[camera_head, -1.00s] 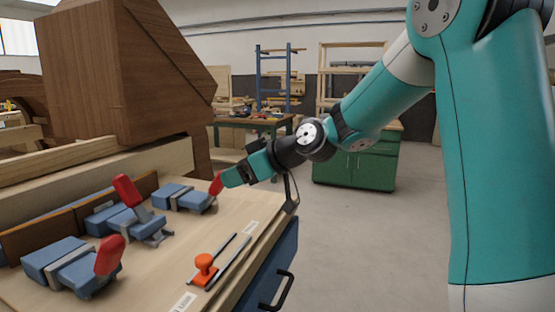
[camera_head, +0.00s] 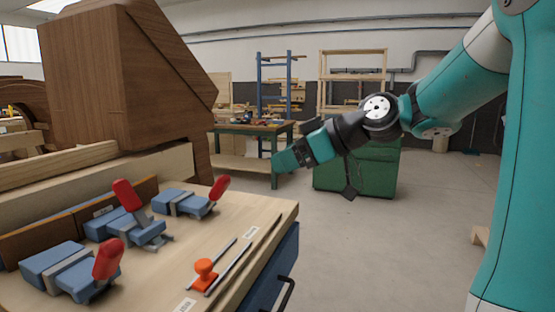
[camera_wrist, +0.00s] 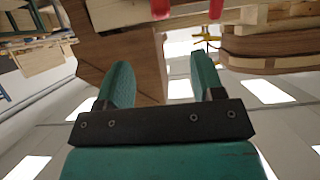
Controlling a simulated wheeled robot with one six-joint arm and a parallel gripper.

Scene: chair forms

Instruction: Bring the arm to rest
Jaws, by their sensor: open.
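My gripper (camera_head: 284,162) is in the head view, raised in free air to the right of the bench's far right corner. It points left, toward the bench. In the wrist view its two teal fingers (camera_wrist: 158,85) stand well apart with nothing held between them. My arm comes in from the right and bends down to the wrist.
The wooden bench top (camera_head: 215,240) carries several blue clamps with red handles (camera_head: 107,258) and an orange knob (camera_head: 205,272). A big brown wooden form (camera_head: 120,80) stands at left. A green cabinet (camera_head: 365,170) and a work table (camera_head: 245,165) stand behind. Floor at right is mostly clear.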

